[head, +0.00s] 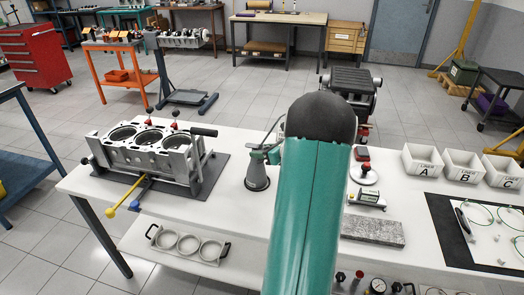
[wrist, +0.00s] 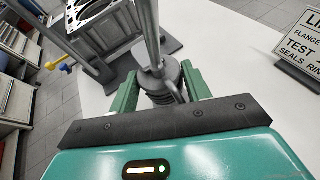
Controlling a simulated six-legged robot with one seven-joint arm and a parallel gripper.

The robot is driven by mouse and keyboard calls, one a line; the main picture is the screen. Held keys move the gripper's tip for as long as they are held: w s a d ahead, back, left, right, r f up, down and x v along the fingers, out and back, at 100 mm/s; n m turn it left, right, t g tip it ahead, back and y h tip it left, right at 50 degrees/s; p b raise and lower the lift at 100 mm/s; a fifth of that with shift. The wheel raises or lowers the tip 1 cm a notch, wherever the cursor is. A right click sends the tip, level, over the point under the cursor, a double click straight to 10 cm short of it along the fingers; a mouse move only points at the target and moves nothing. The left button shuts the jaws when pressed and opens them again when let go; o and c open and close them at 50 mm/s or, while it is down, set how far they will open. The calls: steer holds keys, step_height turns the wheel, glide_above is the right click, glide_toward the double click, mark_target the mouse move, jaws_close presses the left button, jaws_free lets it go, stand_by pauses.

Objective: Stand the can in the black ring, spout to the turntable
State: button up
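The can (head: 257,177) is grey, with a cone-shaped body and a long thin spout. It looks upright on the white bench, just left of my green arm in the head view. In the wrist view the can (wrist: 160,84) is between the two green fingers of my gripper (wrist: 161,78). The fingers are close on both sides of it; I cannot tell whether they touch. In the head view my gripper (head: 265,155) is at the can's upper part. A round pale disc (head: 363,174) right of my arm may be the turntable. I cannot make out the black ring; my arm hides part of the bench.
An engine block (head: 145,145) stands on a dark mat left of the can. A scale (head: 367,198), a grey stone slab (head: 372,231) and labelled white bins (head: 422,160) are to the right. A sign (wrist: 302,45) stands at right in the wrist view.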

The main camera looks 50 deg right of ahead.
steer(key=o, duration=0.3)
steer(key=shift+r, duration=0.15)
steer(key=v, duration=1.2)
steer(key=shift+r, duration=0.1)
steer(key=shift+w+a, duration=0.1)
steer(key=shift+a, duration=0.05)
steer(key=w+a+r+n+g+y, duration=0.25)
steer(key=a+n, duration=0.25)
steer(key=a, duration=0.4)
steer(key=w+a+r+n+g+y, duration=0.1)
steer(key=w+a+r+n+g, duration=0.15)
steer(key=a+n, duration=0.55)
steer(key=w+a+r+n+g+y, duration=0.1)
steer(key=w+a+r+n, duration=0.15)
steer(key=a, duration=0.85)
steer(key=s+a+n+h, duration=0.1)
steer(key=s+a+n, duration=0.2)
steer(key=a+n, duration=0.3)
steer(key=s+a+r+n+g+h, duration=0.1)
steer(key=s+a+n+h, duration=0.1)
steer(key=s+a+n, duration=0.2)
steer(key=s+a+r+n+g+h, duration=0.1)
steer(key=s+a+n, duration=0.2)
steer(key=a+n, duration=0.7)
steer(key=shift+s+a+r+n+h, duration=0.1)
steer(key=shift+s+a+n+h, duration=0.2)
steer(key=shift+n, duration=0.35)
